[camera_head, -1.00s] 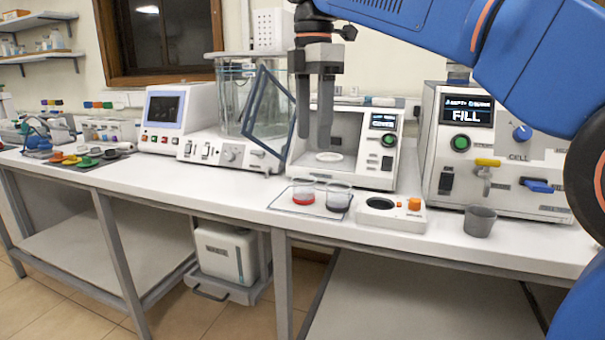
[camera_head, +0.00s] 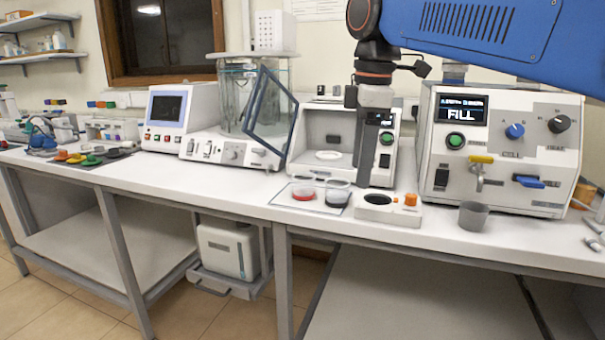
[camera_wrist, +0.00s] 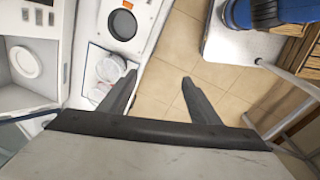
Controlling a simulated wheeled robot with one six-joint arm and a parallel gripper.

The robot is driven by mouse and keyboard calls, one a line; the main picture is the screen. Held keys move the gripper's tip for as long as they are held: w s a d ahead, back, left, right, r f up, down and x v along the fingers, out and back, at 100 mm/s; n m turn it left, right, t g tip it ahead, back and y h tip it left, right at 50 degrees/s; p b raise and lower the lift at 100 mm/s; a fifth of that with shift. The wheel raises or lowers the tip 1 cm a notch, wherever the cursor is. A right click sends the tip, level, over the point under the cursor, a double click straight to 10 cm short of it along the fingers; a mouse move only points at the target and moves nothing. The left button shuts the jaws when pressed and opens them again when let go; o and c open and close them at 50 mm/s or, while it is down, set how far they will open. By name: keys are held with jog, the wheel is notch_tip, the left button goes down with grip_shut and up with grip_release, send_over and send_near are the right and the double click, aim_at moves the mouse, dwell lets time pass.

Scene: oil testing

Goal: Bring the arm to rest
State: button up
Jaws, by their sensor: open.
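My gripper (camera_head: 368,183) hangs down from my blue arm in front of the bench instruments in the head view. It is seen edge-on there, so one finger hides the other. In the wrist view my gripper (camera_wrist: 158,92) has its two dark fingers spread apart with only floor between them. Nothing is held. The fingertips are above the bench front, near the small white stirrer-like unit (camera_head: 402,214).
A grey cup (camera_head: 473,216) stands below the FILL machine's yellow tap (camera_head: 481,160). The bench front (camera_head: 250,200) has some clear room.

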jog(key=s+d+f+m+t, duration=0.1)
jog(key=s+d+f+m, duration=0.4)
jog(key=f, duration=0.5)
jog(key=s+d+f+m+t, duration=0.1)
jog(key=s+d+f+m, duration=0.5)
jog(key=f, duration=0.4)
jog(key=s+d+f+m+t, duration=0.1)
jog(key=s+d+f+m, duration=0.5)
jog(key=f, duration=0.4)
jog(key=shift+s+d+t, duration=0.4)
jog(key=shift+s+d, duration=0.05)
jog(key=shift+s, duration=0.05)
